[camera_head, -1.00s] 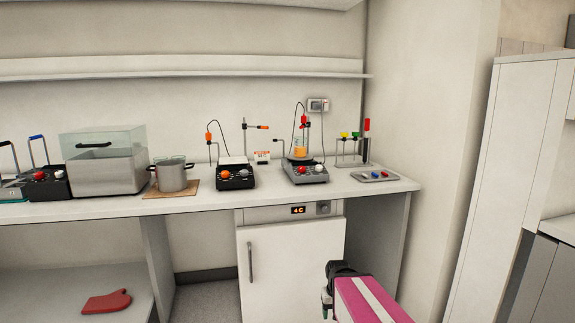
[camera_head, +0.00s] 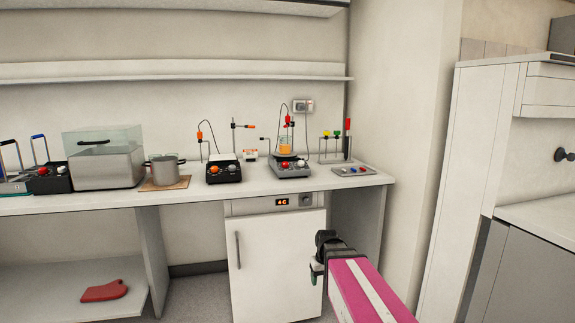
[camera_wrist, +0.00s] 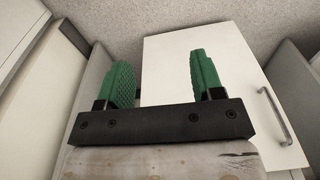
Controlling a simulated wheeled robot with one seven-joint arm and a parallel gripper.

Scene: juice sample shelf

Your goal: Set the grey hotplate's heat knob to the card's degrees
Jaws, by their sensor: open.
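The grey hotplate (camera_head: 290,171) stands on the bench right of centre in the head view. A red knob and a pale knob show on its front, and a beaker of orange liquid (camera_head: 286,145) sits on top. A small card (camera_head: 250,155) stands left of it; its writing is too small to read. My gripper (camera_head: 315,273) is below the bench top, in front of the white cabinet door. In the wrist view its green fingers (camera_wrist: 165,78) are apart with nothing between them. The hotplate is out of the wrist view.
A black hotplate (camera_head: 223,173) stands to the left, then a pot (camera_head: 165,171) on a board and a lidded bath (camera_head: 103,165). A tray (camera_head: 352,171) lies at the bench's right end. A cabinet door (camera_head: 275,265) with a handle is beneath the bench; floor shows in front.

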